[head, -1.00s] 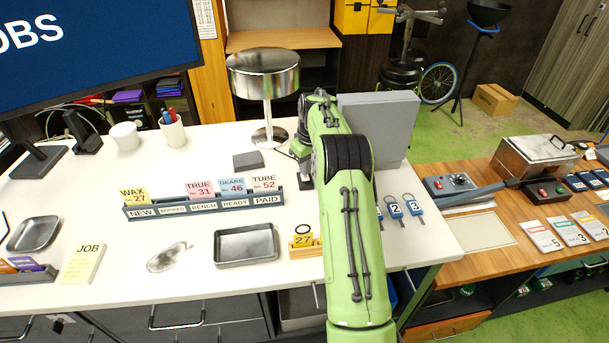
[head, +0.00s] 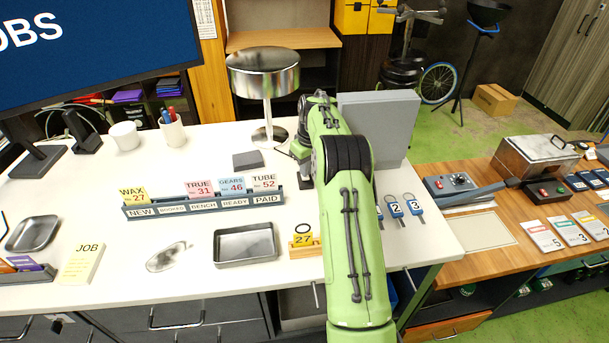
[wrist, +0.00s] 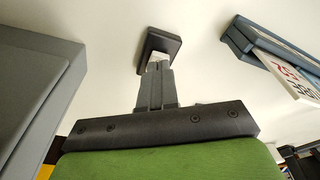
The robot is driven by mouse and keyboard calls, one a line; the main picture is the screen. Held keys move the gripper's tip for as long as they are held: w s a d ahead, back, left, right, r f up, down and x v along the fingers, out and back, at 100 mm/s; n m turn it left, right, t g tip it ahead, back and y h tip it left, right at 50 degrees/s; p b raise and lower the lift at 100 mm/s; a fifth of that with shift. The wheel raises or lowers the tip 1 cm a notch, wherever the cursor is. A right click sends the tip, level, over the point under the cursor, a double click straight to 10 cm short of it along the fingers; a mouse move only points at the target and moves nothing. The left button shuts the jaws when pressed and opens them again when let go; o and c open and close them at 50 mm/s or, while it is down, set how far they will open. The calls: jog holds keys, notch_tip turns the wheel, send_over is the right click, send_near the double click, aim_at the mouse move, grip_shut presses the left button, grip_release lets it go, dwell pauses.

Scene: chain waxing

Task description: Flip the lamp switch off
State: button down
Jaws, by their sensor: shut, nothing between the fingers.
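The lamp (head: 264,78) with a shiny metal shade stands at the back of the white table. The switch (wrist: 174,43) is a dark square base with a pale part at its middle, seen in the wrist view. My gripper (wrist: 158,67) is shut and empty, its fingertips over the near side of the switch and overlapping the pale part. I cannot tell whether they touch it. The fingers hide part of the switch, so its rocker position is unclear. In the head view my arm hides most of this area.
A grey panel (head: 388,115) stands right of my arm. The card rack (head: 205,205) with job cards lies to the left, and a small grey block (head: 248,160) lies behind it. A metal tray (head: 246,263) and key tags (head: 395,210) are nearer the front.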

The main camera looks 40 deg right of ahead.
jog(key=shift+f+b, duration=0.3)
jog(key=shift+f, duration=0.2)
notch_tip(320, 180, up, 3)
jog(key=p, duration=0.3)
jog(key=shift+r, duration=2.05)
jog(key=s+a+r+t+b, duration=0.1)
jog(key=s+a+r+b, duration=0.2)
jog(key=s+a+r, duration=0.4)
jog(key=s+a+r+t+b, duration=0.15)
jog(key=s+a+r, duration=0.3)
jog(key=a, duration=0.55)
jog(key=s+a+f+b, duration=0.2)
jog(key=s+a+f, duration=0.2)
jog(key=s, duration=0.7)
jog(key=s+a+f+t+b, duration=0.1)
jog(key=s+a+f, duration=0.3)
jog(key=s, duration=0.7)
jog(key=shift+s+f+m+b, duration=0.2)
jog(key=shift+f+m+b, duration=0.2)
jog(key=shift+f+b, duration=0.35)
